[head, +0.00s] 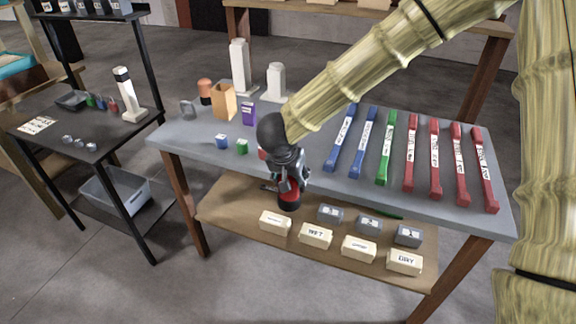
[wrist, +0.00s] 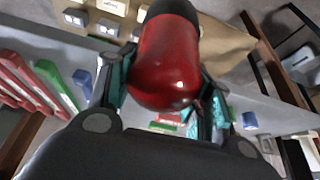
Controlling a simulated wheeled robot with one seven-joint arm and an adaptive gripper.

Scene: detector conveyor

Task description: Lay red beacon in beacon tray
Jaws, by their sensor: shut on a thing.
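The red beacon (wrist: 168,62) is a glossy red rounded cylinder with a black base, held between my gripper's fingers in the wrist view. In the head view the red beacon (head: 289,193) hangs at the front edge of the grey table, above the lower shelf. My gripper (head: 288,184) is shut on it and points down. No beacon tray is labelled clearly enough to read. A small dark tray (head: 72,101) sits on the black table at the left; I cannot tell whether it is the beacon tray. A red item (head: 263,154) on the grey table is mostly hidden by my gripper.
The grey table (head: 185,150) holds red, green and blue labelled bars (head: 435,160) at right, small blocks (head: 241,146), an orange box (head: 223,101) and white towers (head: 240,66). Its lower shelf (head: 225,207) holds labelled boxes (head: 315,235). A grey bin (head: 115,191) stands below the black table.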

